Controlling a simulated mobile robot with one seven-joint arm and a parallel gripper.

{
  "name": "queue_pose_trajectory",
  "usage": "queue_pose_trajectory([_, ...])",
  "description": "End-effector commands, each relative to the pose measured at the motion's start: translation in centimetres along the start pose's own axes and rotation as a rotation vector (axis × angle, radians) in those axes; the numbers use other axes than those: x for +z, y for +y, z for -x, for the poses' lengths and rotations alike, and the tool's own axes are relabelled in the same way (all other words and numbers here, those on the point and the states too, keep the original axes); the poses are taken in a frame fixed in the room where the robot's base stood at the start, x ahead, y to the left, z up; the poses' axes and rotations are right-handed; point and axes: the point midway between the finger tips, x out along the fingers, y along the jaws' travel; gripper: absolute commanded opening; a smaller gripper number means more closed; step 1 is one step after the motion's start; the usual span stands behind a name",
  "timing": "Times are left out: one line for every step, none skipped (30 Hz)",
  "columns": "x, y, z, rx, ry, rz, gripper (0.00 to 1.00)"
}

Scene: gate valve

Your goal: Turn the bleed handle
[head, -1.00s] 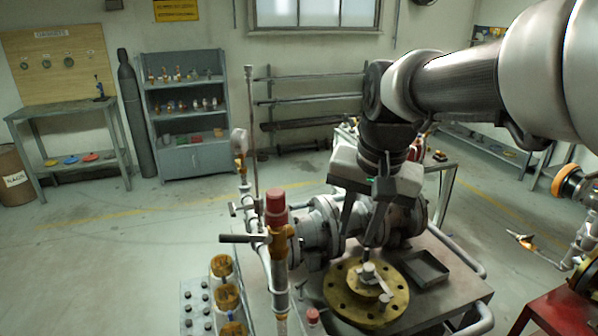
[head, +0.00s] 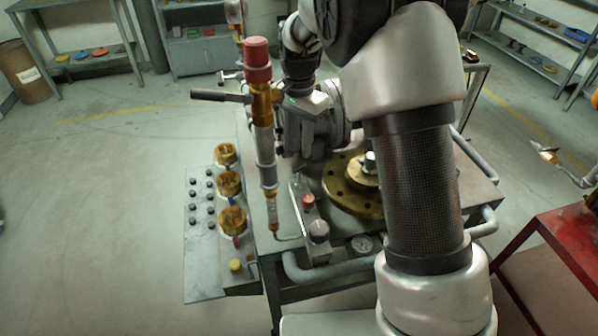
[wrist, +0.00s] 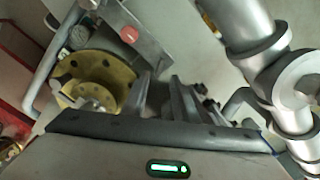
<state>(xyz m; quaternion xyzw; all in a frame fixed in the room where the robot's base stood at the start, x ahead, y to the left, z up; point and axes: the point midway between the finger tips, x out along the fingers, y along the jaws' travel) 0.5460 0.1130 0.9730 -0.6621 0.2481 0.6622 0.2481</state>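A dark horizontal lever handle (head: 220,96) sticks out left from a brass valve body (head: 263,100) under a red cap (head: 258,60). It looks like the bleed handle, though no label is readable. In the head view my gripper's pale body (head: 305,103) is right of the upright pipe and valve, partly hidden by them and my arm. Its fingers are hard to make out there. In the wrist view my gripper's two fingers (wrist: 161,92) stand apart with nothing seen between them. The lever is not identifiable in the wrist view.
A brass flange (head: 345,190) lies on the bench right of the pipe and shows in the wrist view (wrist: 100,75). Several brass-topped fittings (head: 230,184) stand left, beside a studded plate (head: 203,230). A red table (head: 550,240) is at right. The floor at left is clear.

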Motion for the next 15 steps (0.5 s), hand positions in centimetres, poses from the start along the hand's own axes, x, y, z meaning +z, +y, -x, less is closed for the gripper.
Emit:
queue_pose_trajectory([0.1,0.1,-1.4,0.004,-0.003,0.000,0.26])
queue_pose_trajectory([0.0,0.1,-2.1,0.003,-0.002,0.000,0.26])
queue_pose_trajectory([0.1,0.1,-2.9,0.004,-0.003,0.000,0.26])
queue_pose_trajectory([0.0,0.1,-3.6,0.004,-0.002,0.000,0.26])
queue_pose_trajectory([0.1,0.1,-4.3,0.004,-0.003,0.000,0.26])
queue_pose_trajectory([0.0,0.1,-5.0,0.003,-0.001,0.000,0.26])
queue_pose_trajectory([0.0,0.1,-5.6,0.003,-0.002,0.000,0.26])
queue_pose_trajectory([0.0,0.1,-6.2,0.003,-0.002,0.000,0.26])
queue_pose_trajectory([0.0,0.1,-6.9,0.003,-0.001,0.000,0.26])
queue_pose_trajectory([0.0,0.1,-7.3,0.003,-0.001,0.000,0.26])
queue_pose_trajectory([0.0,0.1,-7.8,0.003,-0.001,0.000,0.26])
queue_pose_trajectory([0.0,0.1,-8.3,0.002,-0.001,0.000,0.26])
queue_pose_trajectory([0.0,0.1,-8.6,0.002,-0.001,0.000,0.26])
queue_pose_trajectory([0.0,0.1,-8.9,0.002,-0.001,0.000,0.26])
queue_pose_trajectory([0.0,0.1,-9.2,0.001,0.000,0.000,0.26])
